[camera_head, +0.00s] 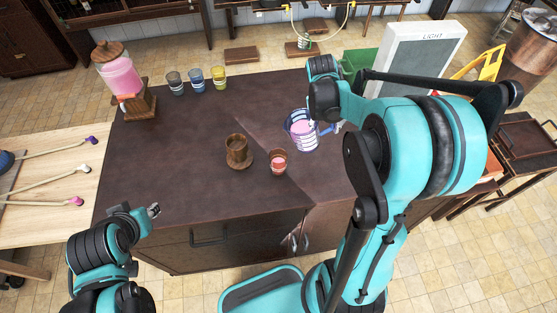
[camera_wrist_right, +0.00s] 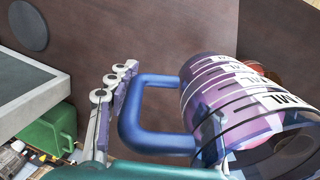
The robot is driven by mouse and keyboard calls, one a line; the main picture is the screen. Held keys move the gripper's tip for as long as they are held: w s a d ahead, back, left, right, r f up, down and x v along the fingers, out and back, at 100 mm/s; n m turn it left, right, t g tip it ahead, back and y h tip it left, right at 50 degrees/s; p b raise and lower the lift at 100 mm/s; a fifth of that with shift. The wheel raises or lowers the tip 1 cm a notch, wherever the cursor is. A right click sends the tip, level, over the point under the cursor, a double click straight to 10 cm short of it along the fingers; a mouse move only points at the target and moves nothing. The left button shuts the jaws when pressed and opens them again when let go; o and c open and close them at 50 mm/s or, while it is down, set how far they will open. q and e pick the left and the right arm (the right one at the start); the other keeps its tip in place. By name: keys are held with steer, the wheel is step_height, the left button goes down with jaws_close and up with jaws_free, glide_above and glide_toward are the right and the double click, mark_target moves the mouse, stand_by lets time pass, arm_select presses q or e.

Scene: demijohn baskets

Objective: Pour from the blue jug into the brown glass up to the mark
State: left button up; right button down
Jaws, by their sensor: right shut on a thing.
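The blue jug (camera_head: 302,131) is see-through with a blue handle and holds pink liquid. It is at the right part of the dark table, and I cannot tell if it touches the top. My right gripper (camera_head: 337,127) is shut on its handle (camera_wrist_right: 150,142). In the right wrist view the jug (camera_wrist_right: 235,105) shows white marks and lettering. The brown glass (camera_head: 278,162) stands upright on the table, nearer and left of the jug, with pink in it; its mark is too small to make out. My left gripper (camera_head: 153,210) is empty off the table's front left; its opening is unclear.
A wooden mug (camera_head: 238,152) stands just left of the brown glass. A dispenser of pink liquid (camera_head: 120,78) and grey (camera_head: 175,82), blue (camera_head: 196,78) and yellow (camera_head: 219,77) glasses stand at the back left. A light box (camera_head: 410,65) is behind right. The table's left front (camera_head: 160,165) is clear.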

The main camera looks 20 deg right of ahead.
steer(key=shift+a, duration=0.1)
steer(key=shift+a+f+y+b, duration=0.45)
steer(key=shift+f+y+b, duration=0.25)
steer(key=shift+y, duration=0.2)
steer(key=shift+w+a+f+y, duration=0.1)
steer(key=shift+a+f+y, duration=0.15)
steer(key=shift+y, duration=0.15)
steer(key=shift+r, duration=0.15)
